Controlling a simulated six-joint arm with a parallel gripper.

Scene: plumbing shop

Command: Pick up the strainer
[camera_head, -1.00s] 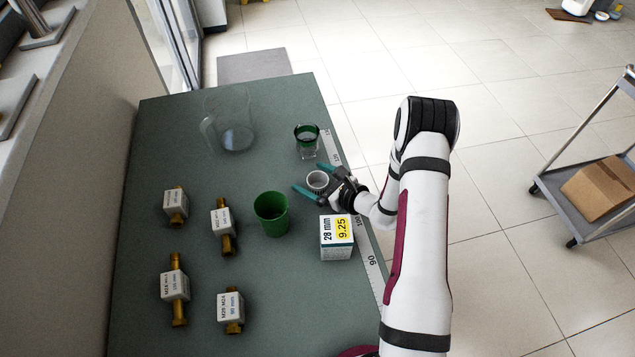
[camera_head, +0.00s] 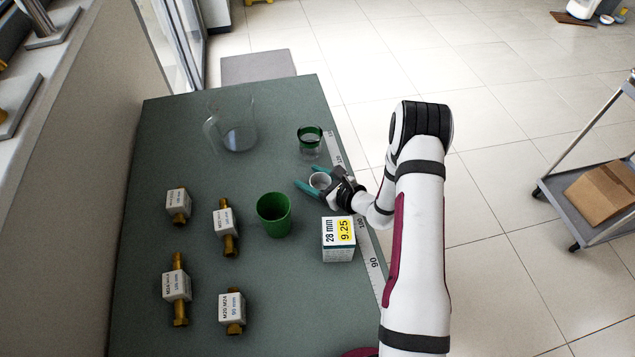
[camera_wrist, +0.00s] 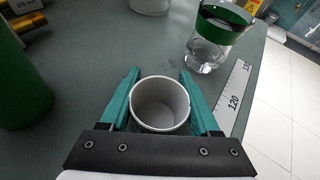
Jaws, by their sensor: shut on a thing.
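The strainer appears to be the small round white-grey cup (camera_head: 320,181) near the right edge of the green table. In the wrist view the cup (camera_wrist: 160,103) stands upright with its open top facing the camera, and its inside looks empty. My gripper (camera_head: 318,187) has its teal fingers on either side of it. In the wrist view my gripper (camera_wrist: 160,95) is shut on the cup, one finger along each side. Whether its base touches the table cannot be told; it is hidden.
A glass with a green band (camera_head: 310,141) stands just beyond the cup. A green cup (camera_head: 274,214) and a 28 mm box (camera_head: 338,238) stand nearer. A clear jug (camera_head: 238,138) is at the back. Several labelled brass fittings (camera_head: 225,227) are on the left. A ruler strip (camera_head: 372,262) runs along the right edge.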

